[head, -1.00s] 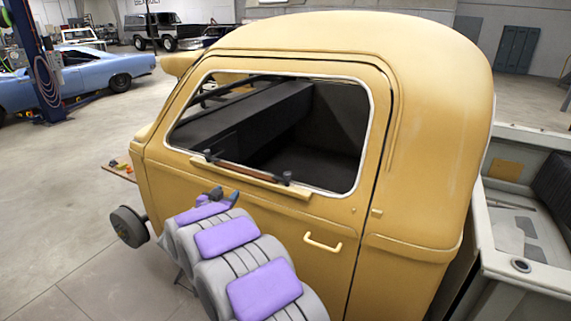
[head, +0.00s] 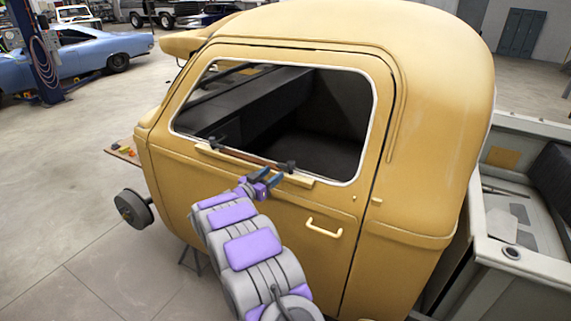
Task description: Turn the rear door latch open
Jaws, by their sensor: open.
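The yellow cab's door (head: 275,225) is closed, with a pale handle (head: 324,229) low on its right side. A sill bar (head: 250,158) runs below the window. A dark latch-like fitting (head: 288,167) stands at the bar's right end, and a similar one (head: 212,143) at its left end. I cannot tell for sure which is the rear latch. My gripper (head: 274,176) is open and appears empty, its dark fingers pointing up and right. They are just below and left of the right fitting. Whether they touch it is unclear.
The window (head: 330,120) shows a dark interior. A grey truck bed (head: 525,225) stands behind the cab on the right. A wheel hub (head: 134,209) and a small board (head: 124,152) are at the left. The floor (head: 70,220) at the left is clear.

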